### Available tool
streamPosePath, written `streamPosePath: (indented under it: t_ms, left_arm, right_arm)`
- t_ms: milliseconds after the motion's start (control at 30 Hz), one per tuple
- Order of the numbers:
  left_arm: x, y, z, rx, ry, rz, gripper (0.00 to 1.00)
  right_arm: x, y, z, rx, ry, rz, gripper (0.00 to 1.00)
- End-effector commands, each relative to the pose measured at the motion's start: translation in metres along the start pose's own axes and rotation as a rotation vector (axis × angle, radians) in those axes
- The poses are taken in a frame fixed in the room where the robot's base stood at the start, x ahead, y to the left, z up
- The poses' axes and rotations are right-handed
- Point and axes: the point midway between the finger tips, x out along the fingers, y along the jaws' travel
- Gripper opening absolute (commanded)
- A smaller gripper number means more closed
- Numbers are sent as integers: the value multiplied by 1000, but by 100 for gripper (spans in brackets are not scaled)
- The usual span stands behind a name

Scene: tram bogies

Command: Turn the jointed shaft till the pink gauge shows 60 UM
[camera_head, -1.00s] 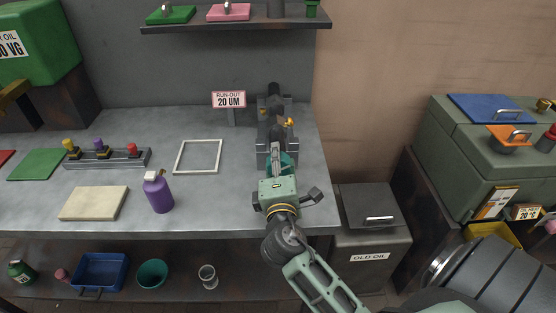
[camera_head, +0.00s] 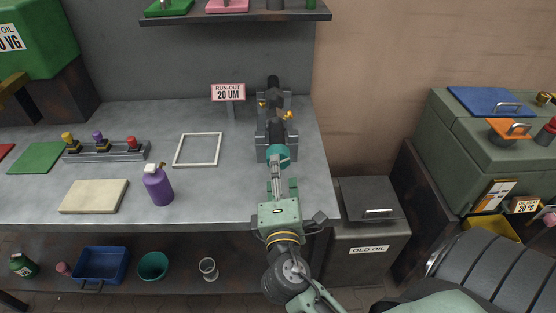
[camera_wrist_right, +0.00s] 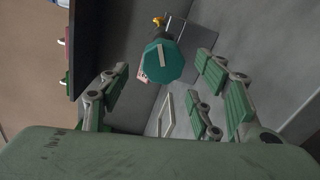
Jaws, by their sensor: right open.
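The jointed shaft (camera_head: 274,103) lies in a grey stand at the right end of the bench. A round teal knob (camera_head: 278,154) sits on its near end. In the right wrist view the teal knob (camera_wrist_right: 161,64) shows face on, with a pale bar mark. The pink-framed gauge (camera_head: 228,92) stands left of the shaft and reads RUN-OUT 20 UM. My right gripper (camera_head: 283,183) is open just in front of the knob. In the wrist view its fingers (camera_wrist_right: 158,84) are spread wide, with the knob beyond them and nothing between them. My left gripper is out of view.
A white square frame (camera_head: 176,150), a purple bottle (camera_head: 157,187), a beige block (camera_head: 94,212) and a rack with coloured knobs (camera_head: 106,155) are on the bench to the left. A shelf (camera_head: 235,19) hangs above. An OLD OIL bin (camera_head: 370,238) stands to the right.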

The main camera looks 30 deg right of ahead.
Motion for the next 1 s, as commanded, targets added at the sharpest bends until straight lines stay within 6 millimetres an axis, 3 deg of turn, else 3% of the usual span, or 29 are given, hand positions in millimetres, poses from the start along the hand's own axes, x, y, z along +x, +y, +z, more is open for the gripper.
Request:
streamPosePath:
  t_ms: [100,300,1000]
  left_arm:
    - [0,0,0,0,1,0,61]
    - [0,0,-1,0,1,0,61]
    - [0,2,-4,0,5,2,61]
  right_arm:
    - [-20,-1,0,0,0,-2,58]
    - [-36,0,1,0,-2,0,58]
    - [-37,0,0,0,-1,1,58]
